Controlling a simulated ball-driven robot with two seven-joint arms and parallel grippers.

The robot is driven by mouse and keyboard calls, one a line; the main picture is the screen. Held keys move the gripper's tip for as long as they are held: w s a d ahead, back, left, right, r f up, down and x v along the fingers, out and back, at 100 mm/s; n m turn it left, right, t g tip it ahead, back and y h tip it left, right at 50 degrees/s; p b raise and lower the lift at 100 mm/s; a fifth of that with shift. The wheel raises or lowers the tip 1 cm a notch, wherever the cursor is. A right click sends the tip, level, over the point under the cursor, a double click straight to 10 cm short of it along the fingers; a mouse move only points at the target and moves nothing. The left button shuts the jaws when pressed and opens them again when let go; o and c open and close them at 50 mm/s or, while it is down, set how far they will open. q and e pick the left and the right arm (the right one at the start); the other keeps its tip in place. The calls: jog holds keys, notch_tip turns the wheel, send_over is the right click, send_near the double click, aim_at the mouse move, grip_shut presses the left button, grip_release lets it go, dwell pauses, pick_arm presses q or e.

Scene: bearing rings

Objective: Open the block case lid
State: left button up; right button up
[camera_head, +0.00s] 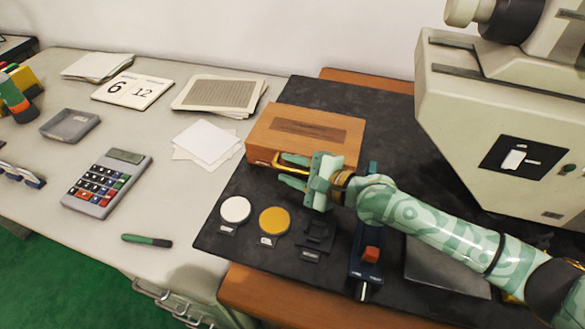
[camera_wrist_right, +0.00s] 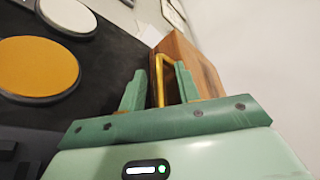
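The block case is a closed brown wooden box (camera_head: 285,125) with a darker panel on its lid, on the dark mat. A brass handle (camera_head: 294,168) juts from its front side. My right gripper (camera_head: 287,170) is at that front side, its green fingers apart. In the right wrist view the handle (camera_wrist_right: 163,68) shows between the two fingers of the gripper (camera_wrist_right: 158,84), with a gap to the left finger. Contact with the right finger is unclear. The wooden case (camera_wrist_right: 195,66) is just beyond. My left gripper is not in view.
A white disc (camera_head: 235,209) and an orange disc (camera_head: 274,220) lie on the dark mat (camera_head: 225,246) before the case. A large beige machine (camera_head: 455,110) stands at right. Papers (camera_head: 207,142) and a calculator (camera_head: 106,183) lie on the pale table to the left.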

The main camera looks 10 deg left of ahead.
grip_shut()
jog(key=shift+m+g, duration=0.3)
jog(key=shift+m, duration=0.3)
jog(key=r+p, duration=0.1)
jog(key=r, duration=0.1)
jog(key=w+r+p, duration=0.1)
jog(key=r, duration=0.2)
jog(key=shift+w+d+r, duration=0.15)
jog(key=shift+r, duration=0.05)
jog(key=r, duration=0.1)
jog(key=w+r+p, duration=0.1)
jog(key=w+r, duration=0.1)
jog(key=shift+w+d+r, duration=0.25)
jog(key=shift+r, duration=0.15)
grip_release()
